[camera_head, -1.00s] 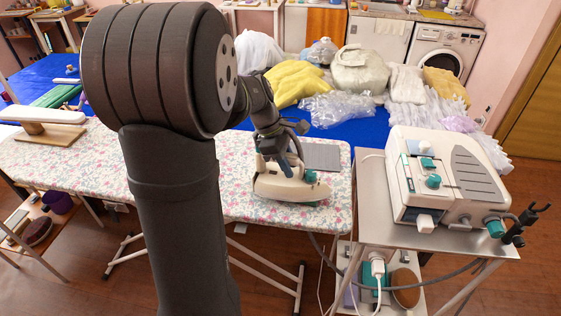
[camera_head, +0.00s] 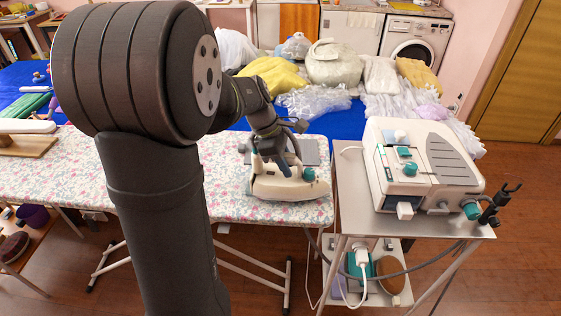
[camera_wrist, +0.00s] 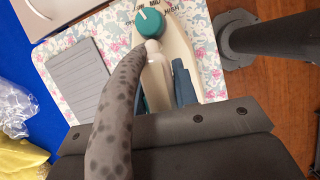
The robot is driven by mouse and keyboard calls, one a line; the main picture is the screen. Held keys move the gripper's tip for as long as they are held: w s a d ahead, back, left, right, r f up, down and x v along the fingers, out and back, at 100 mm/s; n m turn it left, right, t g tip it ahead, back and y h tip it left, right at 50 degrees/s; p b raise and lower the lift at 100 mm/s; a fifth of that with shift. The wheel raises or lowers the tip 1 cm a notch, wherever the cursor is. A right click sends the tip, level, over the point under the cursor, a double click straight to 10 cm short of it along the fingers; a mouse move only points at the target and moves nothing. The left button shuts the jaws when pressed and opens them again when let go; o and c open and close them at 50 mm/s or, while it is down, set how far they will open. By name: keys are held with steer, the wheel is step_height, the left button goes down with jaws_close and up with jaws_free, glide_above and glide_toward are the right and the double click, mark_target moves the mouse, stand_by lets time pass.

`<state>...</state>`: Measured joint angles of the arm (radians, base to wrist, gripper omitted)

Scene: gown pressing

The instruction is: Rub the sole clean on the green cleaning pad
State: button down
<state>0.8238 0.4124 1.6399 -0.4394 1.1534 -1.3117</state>
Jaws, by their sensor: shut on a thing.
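The iron (camera_head: 290,187) is cream with a teal dial, which shows large in the wrist view (camera_wrist: 152,20). My gripper (camera_head: 272,160) is shut on the iron from above, near the right end of the floral ironing board (camera_head: 215,185). The sole faces down and is hidden; I cannot tell whether it touches the board. A flat green thing (camera_head: 27,105) lies on the blue table at far left. A teal-green thing (camera_head: 356,264) is on the trolley's lower shelf. I cannot tell which, if either, is the cleaning pad.
A grey ribbed mat (camera_wrist: 90,85) lies beside the iron on the board. A metal trolley (camera_head: 350,200) with a cream steam unit (camera_head: 415,165) stands at right. Bagged garments (camera_head: 315,100) are piled behind. The board's middle is clear.

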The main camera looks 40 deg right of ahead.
steer(key=shift+w, duration=0.1)
steer(key=shift+w+a+f, duration=0.1)
steer(key=shift+w+a, duration=1.55)
steer(key=shift+w, duration=0.2)
steer(key=shift+w, duration=0.1)
steer(key=shift+w+a, duration=1.6)
steer(key=shift+w, duration=0.25)
steer(key=shift+s+d, duration=1.65)
steer(key=shift+s, duration=0.3)
steer(key=shift+d, duration=0.1)
